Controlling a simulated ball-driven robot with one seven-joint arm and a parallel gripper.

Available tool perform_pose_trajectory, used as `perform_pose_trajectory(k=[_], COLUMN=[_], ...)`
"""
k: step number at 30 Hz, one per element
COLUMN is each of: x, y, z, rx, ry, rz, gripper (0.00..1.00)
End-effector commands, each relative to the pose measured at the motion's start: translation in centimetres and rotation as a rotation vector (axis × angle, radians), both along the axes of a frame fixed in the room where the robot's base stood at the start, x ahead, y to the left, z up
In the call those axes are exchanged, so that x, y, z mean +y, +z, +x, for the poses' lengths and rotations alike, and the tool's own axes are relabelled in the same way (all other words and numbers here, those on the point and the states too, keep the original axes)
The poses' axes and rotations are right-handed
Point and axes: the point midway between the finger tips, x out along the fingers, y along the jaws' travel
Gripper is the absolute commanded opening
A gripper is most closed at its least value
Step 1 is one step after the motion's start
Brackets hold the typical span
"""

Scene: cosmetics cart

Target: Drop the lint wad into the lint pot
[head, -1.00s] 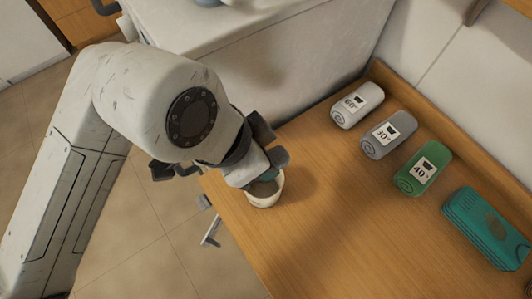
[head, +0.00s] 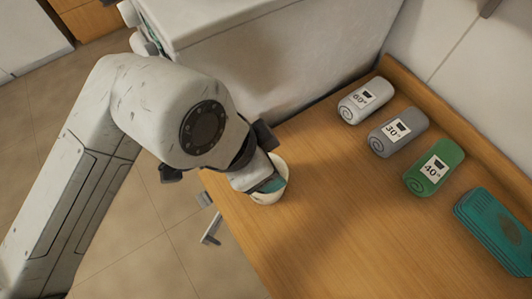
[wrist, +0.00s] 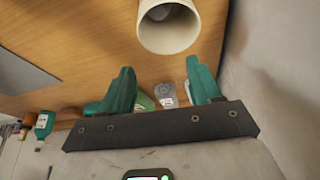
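The lint pot (head: 272,196) is a small cream cup at the near left edge of the wooden top. In the wrist view the pot (wrist: 186,38) shows its open mouth, just beyond my fingertips. A grey, roundish patch (wrist: 160,12) lies inside it; it may be the lint wad, but I cannot tell for sure. My gripper (wrist: 160,68) has its two teal fingers spread apart with nothing between them. In the head view my gripper (head: 270,185) is at the pot's mouth, partly hiding it.
Rolled towels marked 60 (head: 366,100), 30 (head: 398,131) and 40 (head: 434,166) lie along the back right, beside a teal case (head: 497,232). A white appliance (head: 270,55) stands behind my gripper. The middle of the wooden top (head: 330,215) is clear.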

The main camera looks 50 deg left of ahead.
Motion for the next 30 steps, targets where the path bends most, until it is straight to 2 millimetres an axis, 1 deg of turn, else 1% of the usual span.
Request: perform_pose_trajectory(k=[8,11,14,24,27,30], x=[0.0,0.1,0.2,0.6,0.7,0.8], y=[0.1,0.6,1.7,7.5,8.7,9.5], z=[0.0,-0.2,-0.7,-3.1,-3.6,-3.9], rx=[0.000,-0.002,-0.001,-0.001,-0.001,0.000], ry=[0.000,0.000,0.001,0.001,0.000,0.000], rz=[0.000,0.001,0.002,0.003,0.001,0.001], gripper=[0.66,0.66,0.66,0.66,0.66,0.66])
